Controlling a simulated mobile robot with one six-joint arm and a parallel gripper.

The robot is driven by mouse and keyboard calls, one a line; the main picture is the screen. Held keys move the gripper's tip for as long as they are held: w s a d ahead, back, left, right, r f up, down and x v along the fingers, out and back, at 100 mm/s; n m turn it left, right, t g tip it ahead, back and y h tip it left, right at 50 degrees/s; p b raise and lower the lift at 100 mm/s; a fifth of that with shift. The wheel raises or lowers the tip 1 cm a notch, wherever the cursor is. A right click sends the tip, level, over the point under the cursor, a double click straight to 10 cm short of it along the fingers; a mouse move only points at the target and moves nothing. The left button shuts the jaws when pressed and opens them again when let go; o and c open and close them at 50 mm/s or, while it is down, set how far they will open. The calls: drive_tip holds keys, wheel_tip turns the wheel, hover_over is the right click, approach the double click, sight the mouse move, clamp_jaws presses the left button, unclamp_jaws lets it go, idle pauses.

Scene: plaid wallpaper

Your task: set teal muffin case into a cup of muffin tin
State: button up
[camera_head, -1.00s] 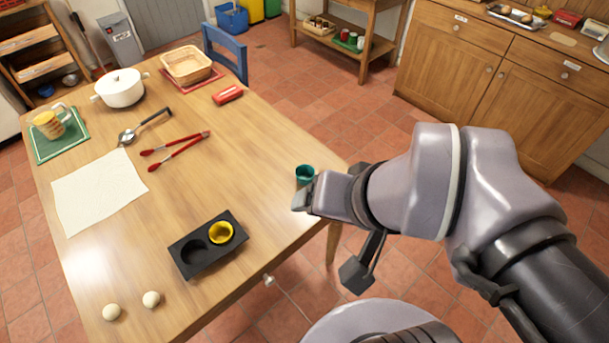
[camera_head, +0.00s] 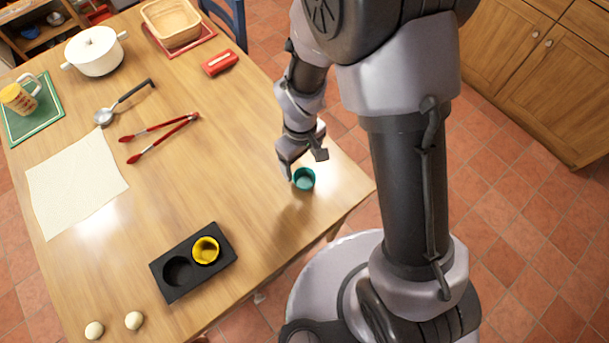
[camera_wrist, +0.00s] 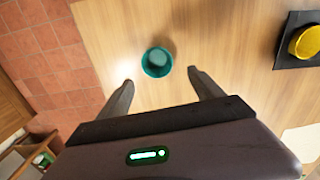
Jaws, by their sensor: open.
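The teal muffin case (camera_head: 304,179) stands on the wooden table near its right corner. In the wrist view the teal case (camera_wrist: 157,62) lies ahead of and between the two open fingers, apart from both. My gripper (camera_head: 291,173) points down just beside the case in the head view, and it also shows in the wrist view (camera_wrist: 160,90), open and empty. The black muffin tin (camera_head: 222,268) lies near the table's front edge. Its right cup holds a yellow case (camera_head: 205,250); its left cup (camera_head: 178,271) is empty.
Two pale balls (camera_head: 114,326) lie at the table's front left. A white cloth (camera_head: 77,184), red tongs (camera_head: 160,136), a ladle (camera_head: 122,102) and a red box (camera_head: 220,62) lie farther back. The tabletop between the teal case and the tin is clear.

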drive_tip(key=b, duration=0.1)
hover_over(305, 183)
drive_tip(key=f, duration=0.4)
drive_tip(key=shift+a, duration=0.4)
drive_tip(key=f+b, duration=0.2)
drive_tip(key=f, duration=0.3)
drive_tip(key=shift+d+f+b, duration=0.1)
drive_tip(key=shift+d+b, duration=0.25)
drive_tip(key=shift+b, duration=0.05)
drive_tip(key=shift+c, duration=0.3)
drive_tip(key=shift+r, duration=0.2)
drive_tip(key=c, duration=1.3)
